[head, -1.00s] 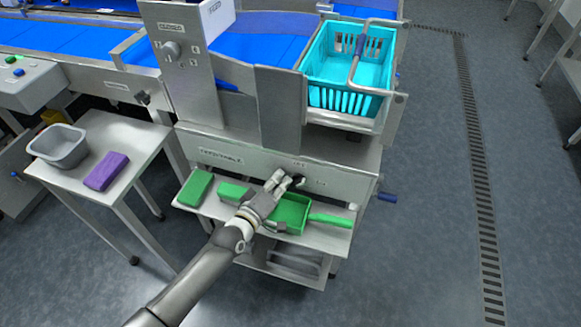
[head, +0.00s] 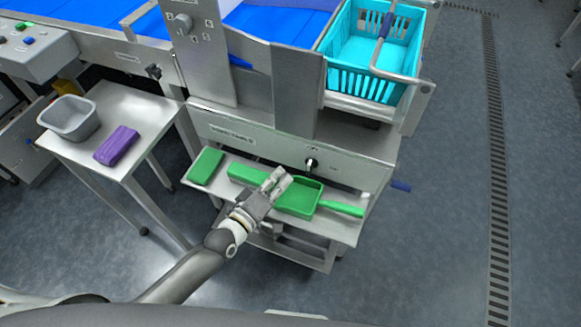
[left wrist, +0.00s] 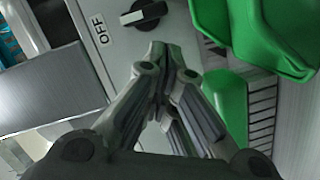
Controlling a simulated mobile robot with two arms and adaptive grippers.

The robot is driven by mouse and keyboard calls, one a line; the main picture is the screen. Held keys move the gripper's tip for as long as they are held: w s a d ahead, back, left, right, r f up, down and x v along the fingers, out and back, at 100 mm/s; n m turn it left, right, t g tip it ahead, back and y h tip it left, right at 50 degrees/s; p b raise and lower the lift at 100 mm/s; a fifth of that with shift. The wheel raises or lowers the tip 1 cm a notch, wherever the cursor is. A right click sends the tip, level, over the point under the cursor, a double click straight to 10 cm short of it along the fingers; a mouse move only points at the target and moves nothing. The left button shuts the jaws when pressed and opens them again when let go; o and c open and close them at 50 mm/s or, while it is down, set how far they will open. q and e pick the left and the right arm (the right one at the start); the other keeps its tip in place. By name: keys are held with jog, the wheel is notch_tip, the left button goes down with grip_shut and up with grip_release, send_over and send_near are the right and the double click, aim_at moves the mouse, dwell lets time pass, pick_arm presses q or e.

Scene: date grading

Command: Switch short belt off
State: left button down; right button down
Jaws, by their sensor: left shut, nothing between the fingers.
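The short belt's rotary switch (head: 311,163) is a small dark knob with a light grip bar on the steel front panel (head: 240,135) under the blue basket. In the left wrist view the black knob (left wrist: 145,13) has the light end of its bar towards the OFF label (left wrist: 101,28). My left gripper (head: 280,176) is shut and empty, in front of and below left of the switch, apart from it. Its closed fingers (left wrist: 167,50) also show in the left wrist view, short of the knob. My right gripper is out of view.
A shelf (head: 335,228) below the panel holds a green block (head: 205,166), a green brush (head: 247,173) and a green dustpan (head: 299,198). A side table (head: 150,110) bears a grey tub (head: 69,118) and a purple cloth (head: 117,145). Floor to the right is clear.

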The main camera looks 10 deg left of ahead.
pick_arm(q)
jog(key=v, duration=0.6)
jog(key=shift+s, duration=0.25)
jog(key=shift+a, duration=0.15)
